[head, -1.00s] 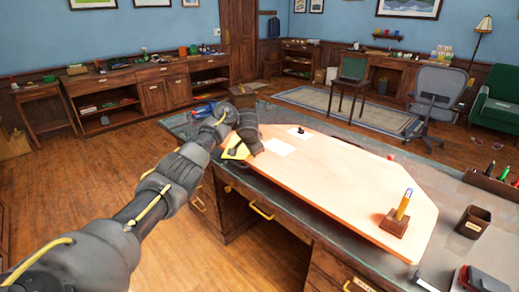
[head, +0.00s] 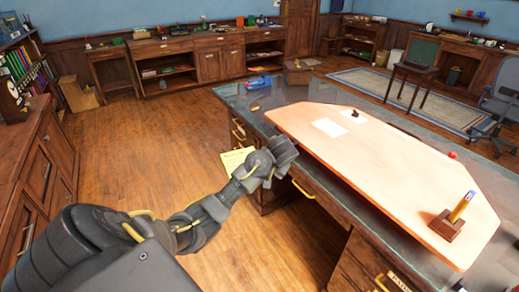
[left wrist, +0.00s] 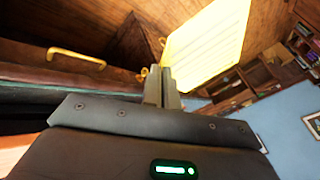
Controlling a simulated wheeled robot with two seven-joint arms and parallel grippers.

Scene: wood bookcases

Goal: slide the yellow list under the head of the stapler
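The yellow list (head: 238,160) is a thin sheet in my left gripper, held in the air just left of the desk's edge in the head view. In the left wrist view the list (left wrist: 210,45) extends up and right from the fingers. My left gripper (left wrist: 163,88) is shut on its near edge. In the head view the fingers are mostly hidden by the wrist. A blue object (head: 258,81) lies at the desk's far left corner; it is too small to tell if it is the stapler. My right gripper is not in view.
The desk (head: 240,98) carries a light board (head: 390,165) with a white sheet (head: 329,128), a small black object (head: 354,113), a red object (head: 453,155) and a pen stand (head: 447,226). A cabinet (head: 40,185) stands at left. Floor between is clear.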

